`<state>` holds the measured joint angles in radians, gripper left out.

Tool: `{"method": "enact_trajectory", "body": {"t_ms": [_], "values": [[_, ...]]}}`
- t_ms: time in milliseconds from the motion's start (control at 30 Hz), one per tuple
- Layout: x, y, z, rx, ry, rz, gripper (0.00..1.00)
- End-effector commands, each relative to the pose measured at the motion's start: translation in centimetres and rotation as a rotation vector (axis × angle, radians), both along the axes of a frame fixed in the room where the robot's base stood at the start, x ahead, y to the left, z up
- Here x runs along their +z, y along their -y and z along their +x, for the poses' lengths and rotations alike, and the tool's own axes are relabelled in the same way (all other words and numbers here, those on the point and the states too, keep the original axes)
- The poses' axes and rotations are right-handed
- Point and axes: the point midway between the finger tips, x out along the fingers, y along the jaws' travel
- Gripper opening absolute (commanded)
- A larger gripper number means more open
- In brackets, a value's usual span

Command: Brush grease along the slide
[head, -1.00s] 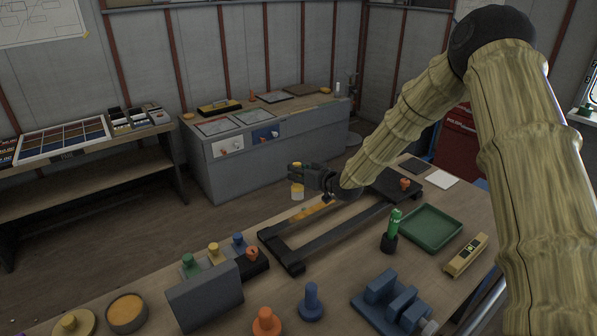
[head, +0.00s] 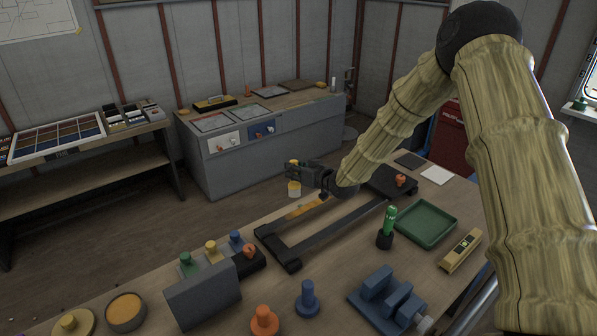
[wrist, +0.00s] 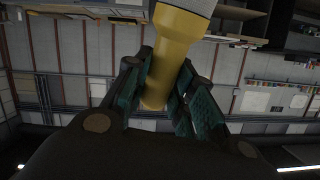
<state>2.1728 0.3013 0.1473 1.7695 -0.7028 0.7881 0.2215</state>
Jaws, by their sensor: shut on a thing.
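The slide is a dark frame with two long rails (head: 340,233) on the workbench. A yellow-orange streak (head: 307,208) lies along its far rail. My gripper (head: 297,171) is shut on a brush (head: 294,190) with a yellow handle and a pale lower part. The brush hangs near the far rail; I cannot tell whether it touches it. In the wrist view, the yellow handle (wrist: 170,60) sits between my gripper's pads (wrist: 163,88), with a grey band at the picture's top. The bristle tip is out of that view. An open tin of orange-yellow stuff (head: 126,309) stands front left.
A grey block (head: 204,294) with colored knobs stands left of the slide. A green tray (head: 427,224), a green bottle in a dark holder (head: 385,239), a yellow level (head: 461,250) and a blue fixture (head: 387,300) stand to the right. Orange (head: 264,321) and blue (head: 307,300) pegs stand in front.

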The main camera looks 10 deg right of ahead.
Motion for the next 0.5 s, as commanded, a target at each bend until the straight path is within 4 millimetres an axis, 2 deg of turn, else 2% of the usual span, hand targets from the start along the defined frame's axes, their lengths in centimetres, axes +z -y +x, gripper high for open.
{"method": "enact_trajectory", "body": {"t_ms": [33, 233, 500], "values": [[0.6, -0.5, -0.1, 0.006, 0.0, -0.002, 0.01], [0.5, -1.7, -0.4, 0.02, -0.001, -0.002, 0.01], [-1.1, -1.4, -0.7, 0.017, 0.0, 0.001, 0.01]]}}
